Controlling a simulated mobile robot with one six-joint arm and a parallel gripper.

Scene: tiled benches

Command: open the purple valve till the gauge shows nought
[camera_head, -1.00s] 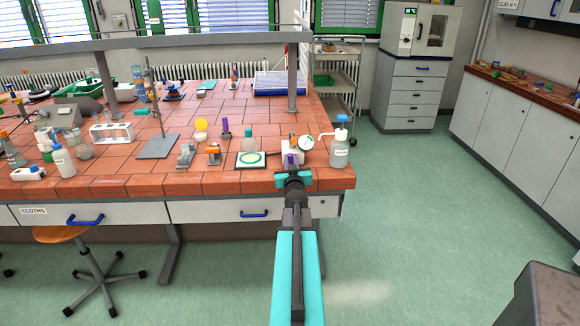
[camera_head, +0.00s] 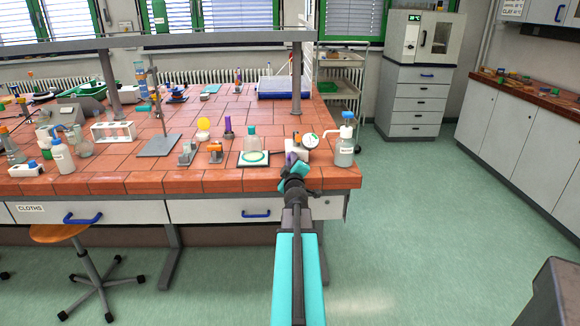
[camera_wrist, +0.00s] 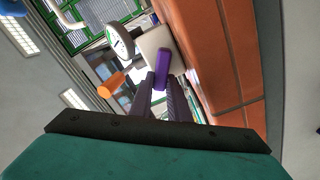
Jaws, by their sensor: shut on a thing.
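The purple valve (camera_wrist: 162,70) is a lever on a pale block (camera_wrist: 154,42). In the wrist view my gripper (camera_wrist: 160,84) has its dark fingers shut on the lever. The round white gauge (camera_wrist: 120,40) with dark marks sits beside the block; its reading is too small to tell. In the head view the gauge (camera_head: 310,140) and the purple valve (camera_head: 291,158) are near the bench's front right edge. My gripper (camera_head: 293,167) reaches them from the front, tilted, and hides part of the block.
A wash bottle (camera_head: 344,152) with a blue top stands just right of the gauge. A clear vessel with a green top (camera_head: 251,140) stands on a ringed plate to the left. Orange and grey clamps (camera_head: 215,152) are further left.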

